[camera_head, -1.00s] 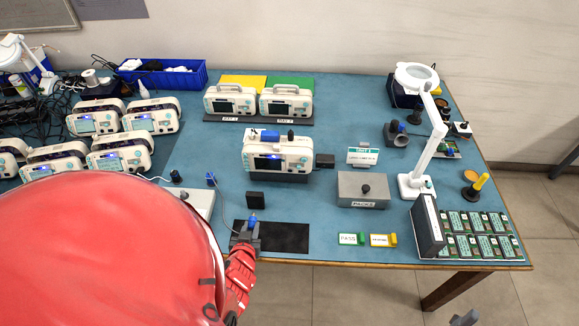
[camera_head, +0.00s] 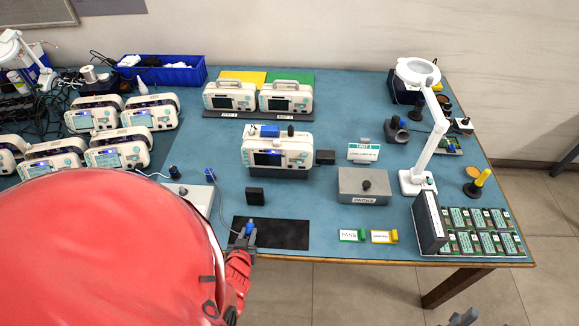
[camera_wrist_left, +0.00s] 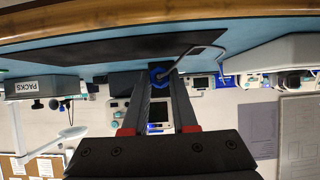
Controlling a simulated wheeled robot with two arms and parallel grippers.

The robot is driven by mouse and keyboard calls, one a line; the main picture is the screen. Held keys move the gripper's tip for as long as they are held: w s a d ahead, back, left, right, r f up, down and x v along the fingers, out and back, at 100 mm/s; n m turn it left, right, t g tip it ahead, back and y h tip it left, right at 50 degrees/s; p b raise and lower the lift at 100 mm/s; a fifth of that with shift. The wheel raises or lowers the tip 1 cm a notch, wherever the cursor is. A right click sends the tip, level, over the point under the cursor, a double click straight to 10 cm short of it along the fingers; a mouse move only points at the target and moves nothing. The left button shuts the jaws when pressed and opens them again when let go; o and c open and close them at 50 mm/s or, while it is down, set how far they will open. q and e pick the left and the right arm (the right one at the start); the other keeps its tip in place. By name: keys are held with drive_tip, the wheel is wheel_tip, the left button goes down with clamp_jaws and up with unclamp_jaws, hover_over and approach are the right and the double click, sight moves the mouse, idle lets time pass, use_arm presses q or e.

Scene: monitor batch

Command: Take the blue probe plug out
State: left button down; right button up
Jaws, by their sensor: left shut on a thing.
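The blue probe plug (camera_head: 249,228) is between the fingertips of my left gripper (camera_head: 244,238), over the black mat (camera_head: 285,233) near the table's front edge. The left wrist view shows the blue plug (camera_wrist_left: 159,74) between the two fingers, with a grey cable running from it. My left gripper is shut on it. The monitor in the middle (camera_head: 277,152) stands on the blue table with a lit screen and a blue part on top. A white box (camera_head: 197,197) with a dark plug on it lies left of the mat. My right gripper is not clearly seen.
A grey PACKS box (camera_head: 362,187), a white lamp (camera_head: 418,180) and a rack of green boards (camera_head: 475,232) stand to the right. Green and yellow tags (camera_head: 352,236) lie near the front edge. Several other monitors (camera_head: 118,148) stand at the left.

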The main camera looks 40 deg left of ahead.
use_arm(q)
drive_tip(key=shift+f, duration=0.15)
drive_tip(key=shift+f+b, duration=0.7)
drive_tip(key=shift+f, duration=0.15)
drive_tip(key=c, duration=0.6)
unclamp_jaws()
drive_tip(key=shift+r, duration=0.1)
